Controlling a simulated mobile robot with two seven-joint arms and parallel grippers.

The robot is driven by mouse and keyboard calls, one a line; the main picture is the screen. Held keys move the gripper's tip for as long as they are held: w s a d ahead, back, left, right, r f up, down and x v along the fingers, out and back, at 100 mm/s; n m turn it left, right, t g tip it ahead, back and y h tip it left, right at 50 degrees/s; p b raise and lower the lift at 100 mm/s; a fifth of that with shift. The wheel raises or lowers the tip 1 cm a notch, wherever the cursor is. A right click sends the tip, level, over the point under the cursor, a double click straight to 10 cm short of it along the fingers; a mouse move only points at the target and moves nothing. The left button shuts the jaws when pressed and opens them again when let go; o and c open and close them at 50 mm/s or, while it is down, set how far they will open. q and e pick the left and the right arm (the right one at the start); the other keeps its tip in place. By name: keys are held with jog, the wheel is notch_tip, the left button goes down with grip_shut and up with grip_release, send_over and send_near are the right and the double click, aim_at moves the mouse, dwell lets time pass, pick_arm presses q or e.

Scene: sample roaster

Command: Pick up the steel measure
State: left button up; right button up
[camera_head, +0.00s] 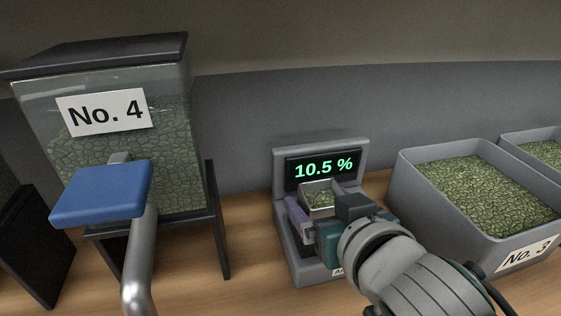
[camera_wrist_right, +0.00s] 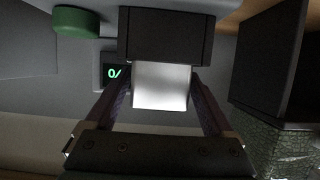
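The steel measure (camera_head: 320,197) is a small square metal cup with green beans in it. It stands at the grey meter (camera_head: 291,252), below the display that reads 10.5 %. My right gripper (camera_head: 325,205) reaches in from the lower right, with its fingers on either side of the measure. In the right wrist view the measure (camera_wrist_right: 160,86) shows as a bright pale face between the two purple fingers (camera_wrist_right: 161,100). The fingertips are close to its sides; whether they press on it I cannot tell. My left gripper is not in view.
The No. 4 hopper (camera_head: 185,140) stands on a dark stand at the left. A blue paddle (camera_head: 105,195) on a metal tube is in front of it. The grey No. 3 bin (camera_head: 420,210) of green beans is on the right. Wooden counter (camera_head: 250,240) is clear between hopper and meter.

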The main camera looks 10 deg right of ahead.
grip_shut()
dwell(0.5)
jog(key=shift+r, duration=0.1)
